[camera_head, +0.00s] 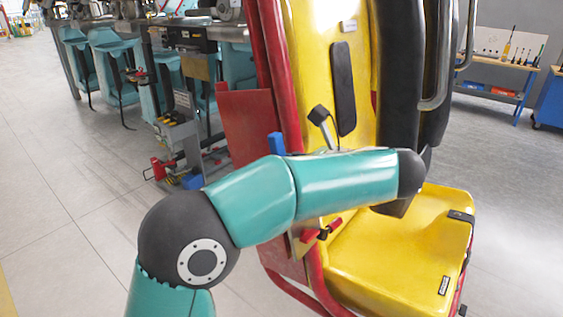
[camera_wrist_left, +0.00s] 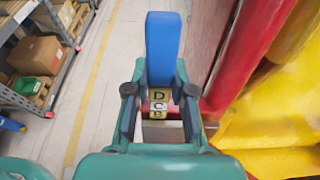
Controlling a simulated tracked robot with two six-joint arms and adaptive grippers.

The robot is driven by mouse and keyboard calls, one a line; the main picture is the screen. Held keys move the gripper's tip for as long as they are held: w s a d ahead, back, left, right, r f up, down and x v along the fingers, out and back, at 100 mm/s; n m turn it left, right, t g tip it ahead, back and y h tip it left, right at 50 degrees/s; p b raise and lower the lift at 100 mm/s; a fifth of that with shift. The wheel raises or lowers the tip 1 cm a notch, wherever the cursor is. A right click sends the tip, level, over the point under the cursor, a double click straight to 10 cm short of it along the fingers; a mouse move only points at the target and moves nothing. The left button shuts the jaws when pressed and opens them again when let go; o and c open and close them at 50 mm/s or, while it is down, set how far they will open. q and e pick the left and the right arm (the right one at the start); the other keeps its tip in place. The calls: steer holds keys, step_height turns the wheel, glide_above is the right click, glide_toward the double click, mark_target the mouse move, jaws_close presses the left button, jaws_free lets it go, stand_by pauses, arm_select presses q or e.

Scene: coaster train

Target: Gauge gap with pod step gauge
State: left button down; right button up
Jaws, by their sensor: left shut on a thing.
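The step gauge (camera_wrist_left: 163,50) has a blue handle and pale stepped blocks marked with letters, D and C among them. My left gripper (camera_wrist_left: 160,97) is shut on it in the left wrist view, one finger on each side. In the head view, a small blue part (camera_head: 276,143) that looks like the gauge shows above my teal left arm, which hides most of the left gripper. The pod is a yellow seat (camera_head: 400,245) with a red frame (camera_head: 272,60). In the wrist view, the red frame (camera_wrist_left: 240,50) is right of the gauge. I cannot make out the gap or any contact with it.
A flat red panel (camera_head: 245,125) stands left of the seat back. A black padded restraint (camera_head: 398,80) and metal bar (camera_head: 440,60) are at the right. Teal seats (camera_head: 115,65) stand behind left. Shelving with boxes (camera_wrist_left: 36,56) is left in the wrist view.

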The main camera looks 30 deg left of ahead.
mark_target(275, 133)
arm_select(q)
steer(key=shift+d+f+b, duration=0.25)
steer(key=shift+f+b, duration=0.15)
steer(key=shift+f, duration=0.75)
stand_by(0.8)
steer(key=shift+a+r+p, duration=0.1)
steer(key=shift+p, duration=0.7)
stand_by(1.7)
steer(key=shift+f, duration=0.2)
stand_by(1.3)
steer(key=shift+a+r, duration=0.15)
steer(key=shift+r, duration=0.65)
steer(key=shift+a+r, duration=0.15)
steer(key=shift+r, duration=0.6)
steer(key=shift+a+r, duration=0.2)
steer(key=shift+r, duration=0.7)
steer(key=shift+a+r, duration=0.2)
steer(key=shift+r, duration=0.65)
steer(key=shift+a+r, duration=0.2)
steer(key=shift+r, duration=0.7)
